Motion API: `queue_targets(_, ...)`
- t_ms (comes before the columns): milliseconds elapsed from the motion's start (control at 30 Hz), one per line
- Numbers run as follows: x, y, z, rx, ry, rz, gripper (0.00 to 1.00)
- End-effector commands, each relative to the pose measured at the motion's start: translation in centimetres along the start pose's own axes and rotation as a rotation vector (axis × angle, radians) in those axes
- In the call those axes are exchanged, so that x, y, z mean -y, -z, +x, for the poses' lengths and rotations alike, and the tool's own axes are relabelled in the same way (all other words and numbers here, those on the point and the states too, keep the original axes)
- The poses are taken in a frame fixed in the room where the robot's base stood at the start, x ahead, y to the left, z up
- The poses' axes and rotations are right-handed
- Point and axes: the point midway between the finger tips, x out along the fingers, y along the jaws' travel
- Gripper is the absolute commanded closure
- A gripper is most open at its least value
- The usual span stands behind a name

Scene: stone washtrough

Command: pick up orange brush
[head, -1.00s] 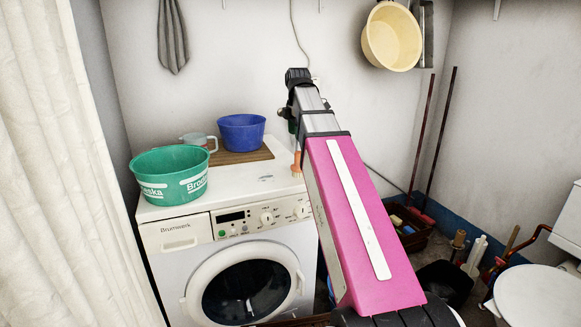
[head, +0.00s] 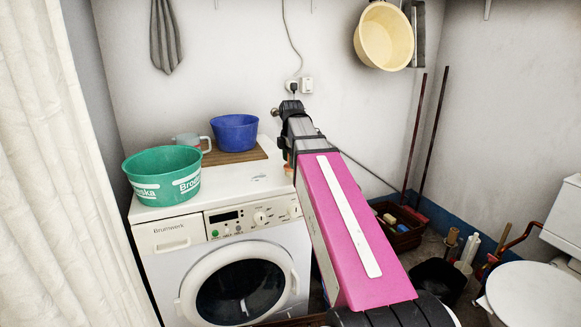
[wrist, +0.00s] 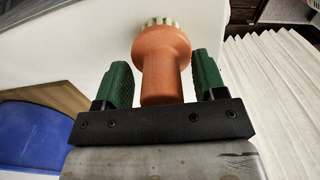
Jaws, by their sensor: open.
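The orange brush (wrist: 162,48) is in the wrist view, with a round orange handle and pale bristles at its far end. It stands out from the white washing machine top (wrist: 50,50). My gripper (wrist: 163,66) is open, with one green finger on each side of the brush's narrower handle part. A small gap shows beside each finger, so the fingers do not appear to press on it. In the head view my arm hides most of the gripper and brush, over the right edge of the washing machine (head: 230,195).
A green basin (head: 162,178), a blue bowl (head: 235,132) on a wooden board (head: 225,157) and a pale mug stand on the machine. A cream basin (head: 385,37) hangs on the wall. A crate (head: 400,232) and a toilet (head: 530,295) are at right.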

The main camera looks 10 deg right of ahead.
Motion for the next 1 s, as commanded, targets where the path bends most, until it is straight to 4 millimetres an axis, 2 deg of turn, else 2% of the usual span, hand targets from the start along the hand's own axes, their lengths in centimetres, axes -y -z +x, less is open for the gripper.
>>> queue_targets(200, 0.0, 0.0, 0.2, 0.0, 0.0, 0.0, 0.36)
queue_targets(233, 0.0, 0.0, 0.2, 0.0, 0.0, 0.0, 0.39)
queue_targets(300, 0.0, 0.0, 0.2, 0.0, 0.0, 0.0, 0.62)
queue_targets(400, 0.0, 0.0, 0.1, 0.0, 0.0, 0.0, 0.9)
queue_targets(767, 0.0, 0.0, 0.0, 0.0, 0.0, 0.0, 0.9)
queue_targets(1000, -0.1, 0.0, -1.6, 0.0, -0.001, 0.0, 0.9)
